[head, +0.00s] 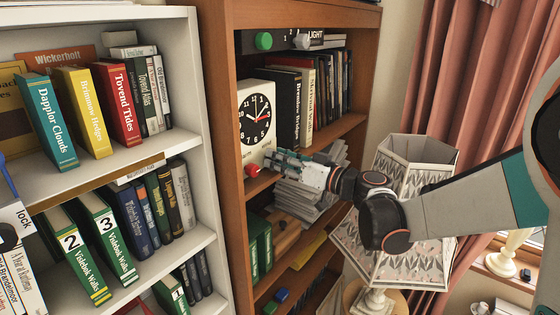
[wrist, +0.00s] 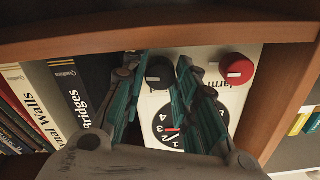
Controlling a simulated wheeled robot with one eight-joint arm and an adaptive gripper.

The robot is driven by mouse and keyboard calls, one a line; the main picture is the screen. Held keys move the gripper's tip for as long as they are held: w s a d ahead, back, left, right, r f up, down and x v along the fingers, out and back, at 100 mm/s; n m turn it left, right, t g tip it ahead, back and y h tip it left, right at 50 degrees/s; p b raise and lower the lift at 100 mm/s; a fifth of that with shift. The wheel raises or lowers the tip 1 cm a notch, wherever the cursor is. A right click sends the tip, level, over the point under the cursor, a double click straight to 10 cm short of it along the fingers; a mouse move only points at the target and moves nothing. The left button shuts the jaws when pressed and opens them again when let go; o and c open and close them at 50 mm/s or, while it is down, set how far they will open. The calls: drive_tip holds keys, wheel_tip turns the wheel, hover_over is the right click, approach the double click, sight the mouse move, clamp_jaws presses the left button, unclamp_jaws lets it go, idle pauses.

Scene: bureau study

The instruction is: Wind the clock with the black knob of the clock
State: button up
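The clock (head: 242,128) is a white box with a round black dial, standing on a shelf of the brown bookcase. Its red knob (head: 252,170) shows low on the front in the head view; the red knob (wrist: 237,69) is at right in the wrist view. The black knob (wrist: 160,74) shows between my fingers in the wrist view, and is hidden behind my gripper in the head view. My gripper (wrist: 161,64) is open, one finger on each side of the black knob, with narrow gaps seeming to show. In the head view, my gripper (head: 278,160) is at the clock's lower front.
Books (head: 296,105) stand right beside the clock. The shelf board (wrist: 215,30) runs close to my fingertips. A stack of papers (head: 305,195) lies below my gripper. A patterned lampshade (head: 415,160) stands close to my arm. A white bookcase (head: 190,140) is at left.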

drive_tip(key=shift+o, duration=1.1)
drive_tip(key=shift+d, duration=0.1)
drive_tip(key=v, duration=1.2)
